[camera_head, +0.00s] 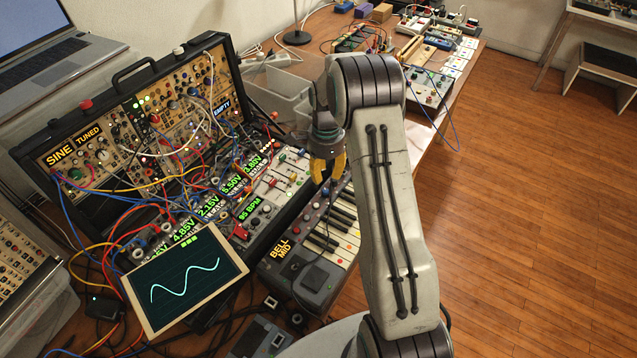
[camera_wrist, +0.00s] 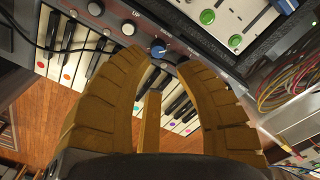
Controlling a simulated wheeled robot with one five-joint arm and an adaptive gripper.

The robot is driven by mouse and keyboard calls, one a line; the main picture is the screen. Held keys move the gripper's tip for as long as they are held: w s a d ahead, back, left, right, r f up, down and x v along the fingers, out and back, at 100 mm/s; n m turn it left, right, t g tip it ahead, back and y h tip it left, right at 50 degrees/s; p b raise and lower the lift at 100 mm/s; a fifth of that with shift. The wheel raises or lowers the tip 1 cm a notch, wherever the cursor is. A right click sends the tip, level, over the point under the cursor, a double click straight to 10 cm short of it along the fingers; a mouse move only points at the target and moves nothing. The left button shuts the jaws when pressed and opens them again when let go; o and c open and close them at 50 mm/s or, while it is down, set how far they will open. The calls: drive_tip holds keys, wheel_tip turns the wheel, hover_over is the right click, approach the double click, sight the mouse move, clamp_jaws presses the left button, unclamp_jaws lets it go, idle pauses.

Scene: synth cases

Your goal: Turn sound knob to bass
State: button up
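A small keyboard synth with white and black keys (camera_head: 338,232) has a yellow display (camera_head: 283,247) reading "BELL MID". My gripper (camera_head: 326,170) is over the far part of the keyboard. In the wrist view its two yellow fingers (camera_wrist: 163,62) are apart, with the blue knob showing between and just beyond their tips. I cannot tell whether they touch it.
A modular synth case (camera_head: 130,95) full of patch cables stands left of the keyboard. A tilted screen (camera_head: 188,275) with a sine wave is in front of it. A grey bin (camera_head: 283,92) and more devices (camera_head: 428,86) are farther back. Wooden floor lies right.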

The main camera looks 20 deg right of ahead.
sight(326, 191)
drive_tip(key=m, duration=0.3)
drive_tip(key=shift+s+r, duration=0.15)
drive_tip(key=shift+s, duration=0.1)
drive_tip(key=shift+m, duration=1)
drive_tip(key=shift+w+f+p, duration=0.1)
drive_tip(key=shift+f+p, duration=0.4)
drive_tip(key=shift+f, duration=3.25)
drive_tip(key=shift+c, duration=0.2)
clamp_jaws()
